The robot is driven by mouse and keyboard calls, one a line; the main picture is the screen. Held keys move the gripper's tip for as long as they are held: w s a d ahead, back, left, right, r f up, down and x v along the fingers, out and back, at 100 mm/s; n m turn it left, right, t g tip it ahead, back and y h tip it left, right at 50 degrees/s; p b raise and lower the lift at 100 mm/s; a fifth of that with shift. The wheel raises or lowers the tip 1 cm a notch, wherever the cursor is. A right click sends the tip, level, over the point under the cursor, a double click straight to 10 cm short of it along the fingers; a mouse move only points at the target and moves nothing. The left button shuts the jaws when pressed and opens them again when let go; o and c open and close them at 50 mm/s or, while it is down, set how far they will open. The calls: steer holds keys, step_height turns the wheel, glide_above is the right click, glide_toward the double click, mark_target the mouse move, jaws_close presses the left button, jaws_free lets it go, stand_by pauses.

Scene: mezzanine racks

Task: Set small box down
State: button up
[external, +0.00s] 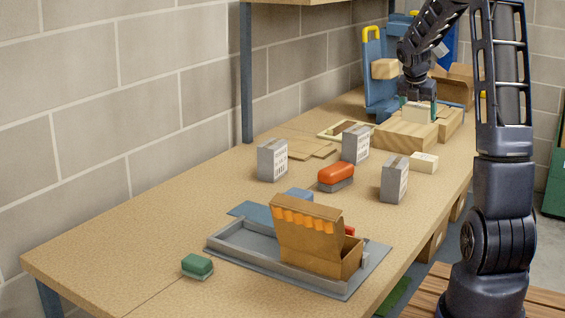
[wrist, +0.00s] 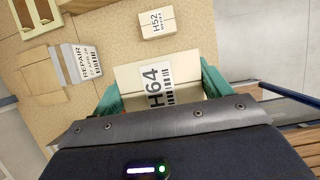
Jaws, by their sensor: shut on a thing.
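My gripper (external: 418,106) is at the far end of the workbench, pointing down. Its green fingers are shut on a small cream box, which also shows in the wrist view with the label H64 (wrist: 160,84). The fingers (wrist: 158,90) grip it from both sides. In the external view the held box (external: 416,114) appears just above or behind the pale wooden blocks (external: 404,134); I cannot tell whether it touches anything. A second small cream box, labelled H52 (wrist: 157,23), lies on the bench top apart from the held one.
Grey cartons (external: 355,143) stand upright mid-bench; one labelled REPAIR (wrist: 82,62) shows in the wrist view. A red-topped brush-like item (external: 336,177) lies among them. A grey tray (external: 225,250) with an open brown carton (external: 305,235) is in front. The bench's left front is mostly clear.

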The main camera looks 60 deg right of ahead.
steer(key=w+a, duration=0.6)
steer(key=a, duration=0.5)
steer(key=w+a, duration=0.7)
steer(key=a, duration=0.3)
steer(key=w+a, duration=0.6)
steer(key=a, duration=0.5)
steer(key=f, duration=1.9)
steer(key=shift+d+f, duration=0.3)
steer(key=shift+f, duration=0.05)
steer(key=shift+f, duration=0.15)
steer(key=o, duration=1)
